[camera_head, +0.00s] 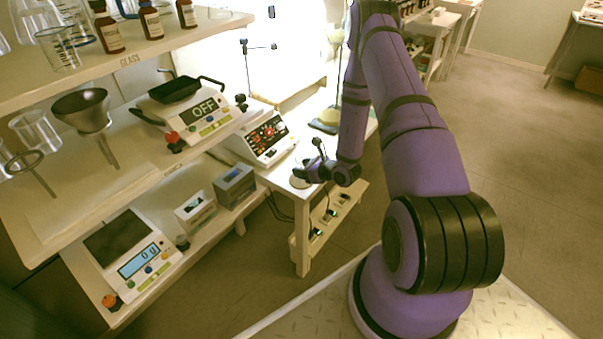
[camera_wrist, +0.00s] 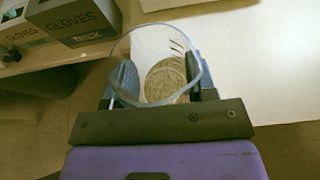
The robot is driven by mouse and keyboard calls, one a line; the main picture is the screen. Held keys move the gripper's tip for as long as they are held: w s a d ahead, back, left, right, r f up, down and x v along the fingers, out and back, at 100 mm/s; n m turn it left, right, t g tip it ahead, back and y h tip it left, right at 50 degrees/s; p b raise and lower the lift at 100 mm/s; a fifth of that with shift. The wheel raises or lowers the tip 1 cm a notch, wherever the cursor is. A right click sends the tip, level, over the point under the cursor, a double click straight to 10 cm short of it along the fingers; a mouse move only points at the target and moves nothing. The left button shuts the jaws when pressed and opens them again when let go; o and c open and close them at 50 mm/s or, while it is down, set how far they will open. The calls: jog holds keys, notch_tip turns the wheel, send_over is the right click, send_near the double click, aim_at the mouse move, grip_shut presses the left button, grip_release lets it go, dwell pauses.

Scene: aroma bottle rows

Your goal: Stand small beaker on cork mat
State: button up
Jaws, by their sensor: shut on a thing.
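My gripper (camera_wrist: 160,86) is shut on the small beaker (camera_wrist: 142,55), a clear glass vessel with dark marks on its wall. In the wrist view I look down into its open mouth, with a dark finger on each side. The round brown cork mat (camera_wrist: 167,80) shows through the glass, below the beaker. I cannot tell whether the beaker's base touches the mat. In the head view my gripper (camera_head: 311,172) is low over the front of the white table, and the beaker cannot be made out there.
In the wrist view, glove boxes (camera_wrist: 78,16) stand at the upper left and the white table top (camera_wrist: 262,62) is clear on the right. In the head view, a device with red digits (camera_head: 263,137) stands left of my gripper. Shelves with scales and glassware fill the left.

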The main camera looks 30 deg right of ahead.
jog(key=shift+w+d, duration=0.2)
jog(key=shift+w, duration=0.65)
jog(key=shift+f, duration=1.85)
jog(key=shift+f, duration=0.15)
jog(key=o, duration=0.9)
